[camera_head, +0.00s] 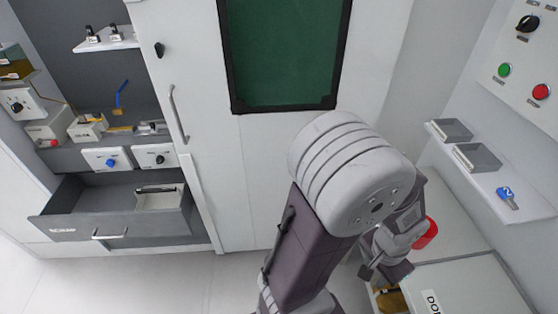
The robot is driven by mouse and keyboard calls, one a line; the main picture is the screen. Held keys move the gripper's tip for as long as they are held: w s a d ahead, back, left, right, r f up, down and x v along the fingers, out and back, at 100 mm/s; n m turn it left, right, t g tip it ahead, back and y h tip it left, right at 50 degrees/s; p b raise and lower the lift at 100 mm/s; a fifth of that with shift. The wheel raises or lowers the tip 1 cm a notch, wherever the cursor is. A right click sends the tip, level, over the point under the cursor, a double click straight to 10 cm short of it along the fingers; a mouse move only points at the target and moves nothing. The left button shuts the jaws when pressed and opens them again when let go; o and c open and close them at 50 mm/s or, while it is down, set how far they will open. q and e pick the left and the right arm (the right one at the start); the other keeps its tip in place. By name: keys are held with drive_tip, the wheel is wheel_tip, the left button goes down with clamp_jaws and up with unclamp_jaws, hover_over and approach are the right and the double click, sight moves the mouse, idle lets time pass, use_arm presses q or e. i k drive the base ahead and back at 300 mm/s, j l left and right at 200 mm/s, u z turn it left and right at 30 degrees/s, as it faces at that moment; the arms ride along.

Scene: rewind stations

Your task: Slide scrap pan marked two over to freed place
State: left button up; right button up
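The grey drawer labelled SCRAP (70,231) stands pulled open at the lower left. A pale pan (165,201) with a dark bar along its back sits at the right end inside it; no number is legible on it. The left part of the drawer looks empty. My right gripper (385,272) is at the lower right, far from the drawer, partly hidden by its own arm. Its fingertips look apart, with nothing seen between them. My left gripper is not in view.
A tan object (391,299) and a box with a partly hidden label (455,288) lie below the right gripper. A red object (426,234) is beside the wrist.

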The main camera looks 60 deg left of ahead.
sight(151, 197)
drive_tip(key=u, duration=3.45)
